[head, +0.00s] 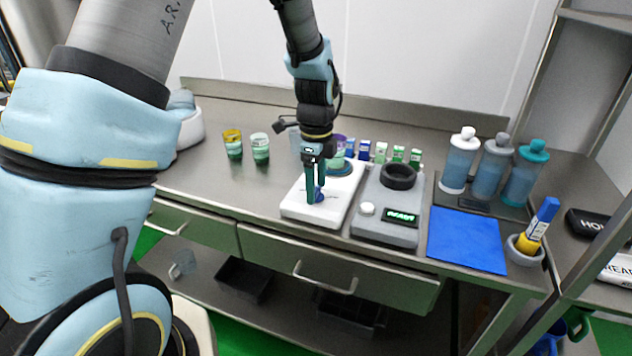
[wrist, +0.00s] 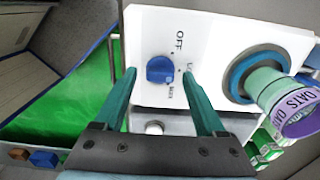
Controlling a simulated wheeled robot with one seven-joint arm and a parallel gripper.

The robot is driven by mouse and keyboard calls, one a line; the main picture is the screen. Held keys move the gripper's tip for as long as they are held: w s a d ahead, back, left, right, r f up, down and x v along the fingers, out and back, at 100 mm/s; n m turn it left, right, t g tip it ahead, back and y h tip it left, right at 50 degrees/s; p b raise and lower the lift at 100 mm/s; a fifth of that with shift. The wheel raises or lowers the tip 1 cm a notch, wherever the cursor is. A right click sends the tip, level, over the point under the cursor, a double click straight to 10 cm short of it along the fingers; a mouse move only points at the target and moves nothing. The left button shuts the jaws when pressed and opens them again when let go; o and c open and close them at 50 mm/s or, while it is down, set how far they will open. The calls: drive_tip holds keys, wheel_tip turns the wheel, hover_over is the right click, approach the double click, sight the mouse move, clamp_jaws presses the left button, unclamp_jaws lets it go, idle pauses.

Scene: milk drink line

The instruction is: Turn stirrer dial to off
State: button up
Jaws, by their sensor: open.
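The stirrer (head: 293,207) is a white box on the steel counter; it also shows in the wrist view (wrist: 205,30). Its blue dial (wrist: 160,69) sits on the white face, with OFF printed above and to the right, and more marks on the right side, the lower one like MAX. I cannot tell which mark the dial points to. My gripper (head: 316,198) is over the dial end of the stirrer. In the wrist view its open green fingers (wrist: 159,76) lie on either side of the dial, with gaps showing. The dial (head: 319,196) is partly hidden in the head view.
A cup labelled OATS (wrist: 285,100) stands on the stirrer's round pad, close to my right finger's side. A grey scale-like device (head: 385,232) with a lit display is just right of the stirrer. Two green-filled cups (head: 260,150) stand to the left. The counter's front left is clear.

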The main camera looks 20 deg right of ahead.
clamp_jaws()
idle(0.7)
